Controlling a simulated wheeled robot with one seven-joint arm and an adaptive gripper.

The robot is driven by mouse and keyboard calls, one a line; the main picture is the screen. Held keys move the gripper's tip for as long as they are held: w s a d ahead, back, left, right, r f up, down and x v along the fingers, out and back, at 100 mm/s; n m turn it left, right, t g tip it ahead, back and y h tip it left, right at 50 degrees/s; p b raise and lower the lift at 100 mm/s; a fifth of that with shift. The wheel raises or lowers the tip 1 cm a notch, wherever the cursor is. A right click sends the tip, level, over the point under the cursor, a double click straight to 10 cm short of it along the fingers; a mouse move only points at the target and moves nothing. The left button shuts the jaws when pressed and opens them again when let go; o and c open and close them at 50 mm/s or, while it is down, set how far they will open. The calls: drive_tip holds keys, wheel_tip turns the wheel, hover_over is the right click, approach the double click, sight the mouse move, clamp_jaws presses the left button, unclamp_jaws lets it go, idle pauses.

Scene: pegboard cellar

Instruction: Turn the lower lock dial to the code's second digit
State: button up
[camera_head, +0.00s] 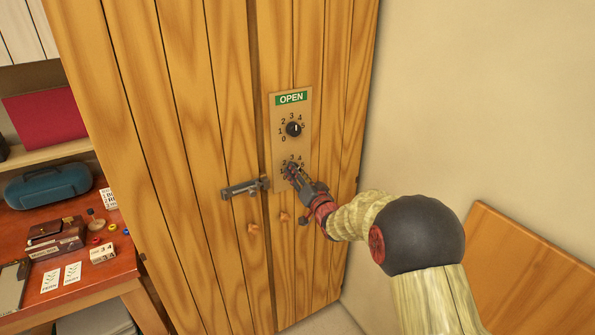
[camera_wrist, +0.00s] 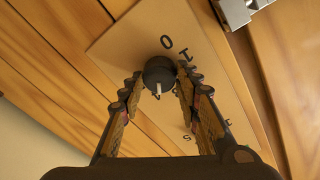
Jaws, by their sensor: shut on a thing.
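A tan lock plate (camera_head: 306,107) on the wooden cabinet door carries two black dials. The upper dial (camera_head: 293,129) has digits around it and a white mark. The lower dial (camera_wrist: 158,70) sits between the fingertips of my gripper (camera_wrist: 157,84), which is shut on it. In the head view my gripper (camera_head: 292,171) covers most of this dial and some of its digits. In the wrist view the dial's white mark points down the picture, and a 0 stands above the dial. Which digit the mark meets is unclear. A green OPEN sign (camera_head: 291,98) tops the plate.
A grey latch (camera_head: 245,187) crosses the door gap left of my gripper. Wooden knobs (camera_head: 285,216) sit below. A red desk (camera_head: 75,215) at left holds a block marked 3 4 (camera_head: 103,254), cards and a teal case (camera_head: 48,186). A bare wall is at right.

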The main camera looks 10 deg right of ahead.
drive_tip(key=shift+f+m+p, duration=0.2)
drive_tip(key=shift+m+p, duration=0.3)
drive_tip(key=shift+m, duration=0.5)
drive_tip(key=o, duration=1.2)
drive_tip(key=shift+r, duration=0.15)
drive_tip(key=shift+c, duration=0.2)
drive_tip(key=s+d, duration=0.2)
drive_tip(key=s, duration=0.9)
drive_tip(key=shift+s, duration=0.35)
